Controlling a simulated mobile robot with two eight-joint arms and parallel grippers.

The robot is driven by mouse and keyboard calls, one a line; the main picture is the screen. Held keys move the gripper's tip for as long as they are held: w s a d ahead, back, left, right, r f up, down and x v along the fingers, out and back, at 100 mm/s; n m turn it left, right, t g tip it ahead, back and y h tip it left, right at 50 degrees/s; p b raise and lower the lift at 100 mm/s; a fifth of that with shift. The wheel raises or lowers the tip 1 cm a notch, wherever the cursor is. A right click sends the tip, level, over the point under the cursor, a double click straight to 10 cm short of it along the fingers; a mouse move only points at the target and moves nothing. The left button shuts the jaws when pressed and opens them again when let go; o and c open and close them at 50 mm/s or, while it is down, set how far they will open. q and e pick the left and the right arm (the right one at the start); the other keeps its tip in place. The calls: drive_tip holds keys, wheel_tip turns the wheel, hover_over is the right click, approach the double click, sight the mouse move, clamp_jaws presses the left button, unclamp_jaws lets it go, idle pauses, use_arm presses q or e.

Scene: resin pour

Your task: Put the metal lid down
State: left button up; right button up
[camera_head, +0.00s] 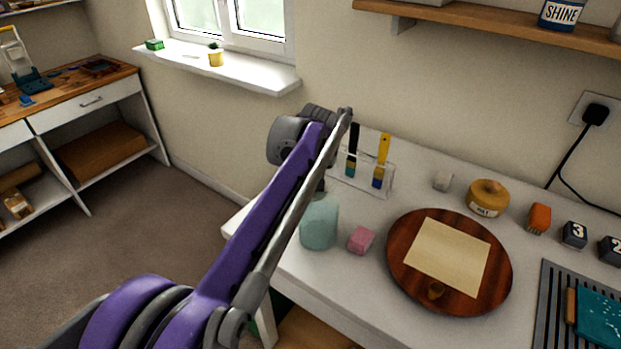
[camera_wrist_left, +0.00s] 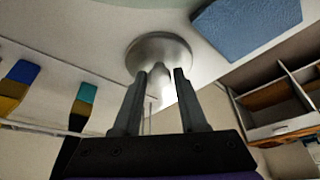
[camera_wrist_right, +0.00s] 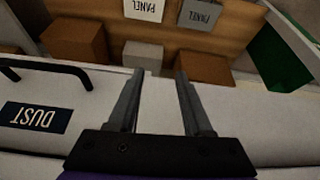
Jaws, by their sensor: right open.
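The metal lid (camera_wrist_left: 160,48) is a round silver disc with a knob that stands between the fingertips of my left gripper (camera_wrist_left: 160,75). The fingers close in on the knob from both sides; any thin gap there is hard to make out. White tabletop shows behind the lid, and whether the lid touches it is unclear. In the head view my purple left arm hides both lid and gripper. My right gripper (camera_wrist_right: 157,85) is open and empty, in front of a white edge.
On the white table (camera_head: 345,285) are a mint cup (camera_head: 319,222), a pink block (camera_head: 361,240), a brush holder (camera_head: 378,186) and a round wooden board (camera_head: 400,272). Right of them stand a yellow jar (camera_head: 488,198) and a grey rack (camera_head: 552,300).

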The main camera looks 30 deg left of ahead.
use_arm(q)
drive_tip(key=shift+o, duration=1.2)
drive_tip(key=shift+r, duration=0.1)
drive_tip(key=p+v, duration=0.2)
drive_tip(key=v, duration=1)
drive_tip(key=shift+a, duration=0.1)
